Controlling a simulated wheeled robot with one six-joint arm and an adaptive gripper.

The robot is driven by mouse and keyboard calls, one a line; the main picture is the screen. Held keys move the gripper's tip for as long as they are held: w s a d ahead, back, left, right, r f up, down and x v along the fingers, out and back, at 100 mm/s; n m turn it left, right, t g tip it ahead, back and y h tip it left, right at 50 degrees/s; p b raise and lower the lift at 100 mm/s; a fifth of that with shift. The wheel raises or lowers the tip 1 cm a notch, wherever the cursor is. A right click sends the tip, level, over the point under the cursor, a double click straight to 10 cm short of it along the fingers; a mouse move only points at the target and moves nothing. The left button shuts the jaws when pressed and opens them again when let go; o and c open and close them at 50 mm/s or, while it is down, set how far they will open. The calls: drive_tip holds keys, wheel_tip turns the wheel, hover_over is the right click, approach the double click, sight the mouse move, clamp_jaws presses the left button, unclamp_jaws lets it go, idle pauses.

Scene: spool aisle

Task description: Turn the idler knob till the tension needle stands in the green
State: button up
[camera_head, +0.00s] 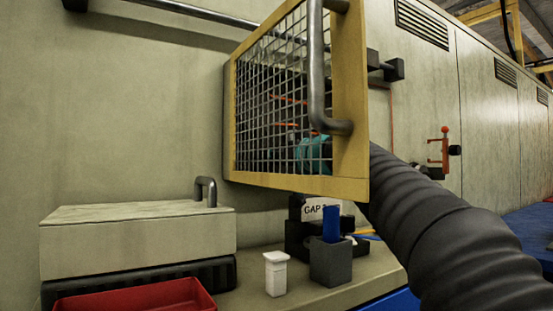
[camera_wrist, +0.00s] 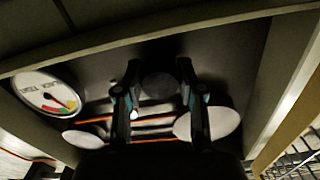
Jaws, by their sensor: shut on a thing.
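The idler knob (camera_wrist: 158,86) is a dark round disc on a dark panel in the wrist view. My gripper (camera_wrist: 157,72) has its two black fingers on either side of it, shut on it. The tension gauge (camera_wrist: 45,91) is a white dial at the left, seen tilted, with red, yellow and green marks along its lower right. Its thin needle seems to point to the lower right, towards the coloured marks; I cannot tell exactly which colour it stands on. In the head view the knob and gauge are hidden behind the yellow mesh guard (camera_head: 350,110).
Pale rollers (camera_wrist: 208,123) with orange strands lie below the knob. In the head view, a red tray (camera_head: 140,298), a white bottle-like piece (camera_head: 276,274), a grey holder (camera_head: 331,264) with a blue piece and a lidded box (camera_head: 135,240) stand on the ledge. The guard stands out from the wall.

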drive_tip(key=m+p, duration=0.1)
drive_tip(key=m, duration=0.5)
drive_tip(key=m+p, duration=0.1)
drive_tip(key=m, duration=0.5)
idle(0.5)
drive_tip(key=o, duration=1.1)
drive_tip(key=shift+o, duration=0.2)
